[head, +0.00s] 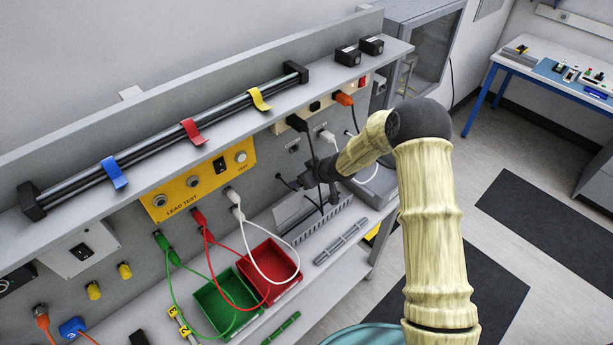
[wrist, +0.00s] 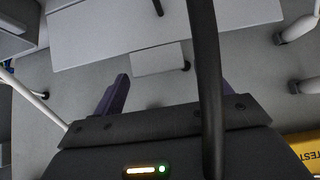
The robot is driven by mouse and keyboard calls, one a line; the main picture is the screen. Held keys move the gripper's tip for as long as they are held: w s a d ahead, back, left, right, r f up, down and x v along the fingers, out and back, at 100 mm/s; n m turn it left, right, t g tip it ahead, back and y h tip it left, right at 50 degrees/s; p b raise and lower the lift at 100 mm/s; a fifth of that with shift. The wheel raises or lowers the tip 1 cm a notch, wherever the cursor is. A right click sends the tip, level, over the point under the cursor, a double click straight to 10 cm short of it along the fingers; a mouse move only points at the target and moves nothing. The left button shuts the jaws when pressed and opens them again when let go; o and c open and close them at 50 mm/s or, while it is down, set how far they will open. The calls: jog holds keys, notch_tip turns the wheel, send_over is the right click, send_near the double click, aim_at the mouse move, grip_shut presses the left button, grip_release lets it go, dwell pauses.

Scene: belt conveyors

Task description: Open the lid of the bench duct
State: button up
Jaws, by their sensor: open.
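The bench duct (head: 325,226) is a grey slotted channel on the bench against the back panel. A plain light-grey plate (head: 291,207), apparently its lid, shows at its left end; my arm and cables hide part of it, and I cannot tell how far it is raised. In the wrist view a broad pale surface (wrist: 100,35) with a small tab-like plate (wrist: 158,60) lies beyond my fingers. My gripper (head: 308,182) is open at the back panel, just above the duct. In the wrist view the gripper (wrist: 168,95) shows a purple left finger; a black cable partly covers the right one. Nothing visible is between them.
Black and white cables hang from the socket strip (head: 320,103) around my wrist. A yellow lead-test panel (head: 200,180), green bin (head: 222,305) and red bin (head: 268,268) are to the left. Open floor lies right.

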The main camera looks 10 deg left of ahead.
jog(key=shift+d, duration=0.1)
jog(key=shift+s+d+r, duration=0.25)
jog(key=shift+d+r, duration=0.15)
jog(key=shift+d, duration=0.05)
jog(key=v, duration=1.6)
jog(key=shift+a, duration=0.15)
jog(key=shift+s, duration=0.1)
jog(key=s+d+f+m+g+h+b, duration=0.2)
jog(key=s+d+m+h+b, duration=0.4)
jog(key=s+d, duration=1.2)
jog(key=s+m+b, duration=0.1)
jog(key=s+m, duration=0.2)
jog(key=m, duration=0.1)
jog(key=shift+s+g+h, duration=0.3)
jog(key=shift+h, duration=0.1)
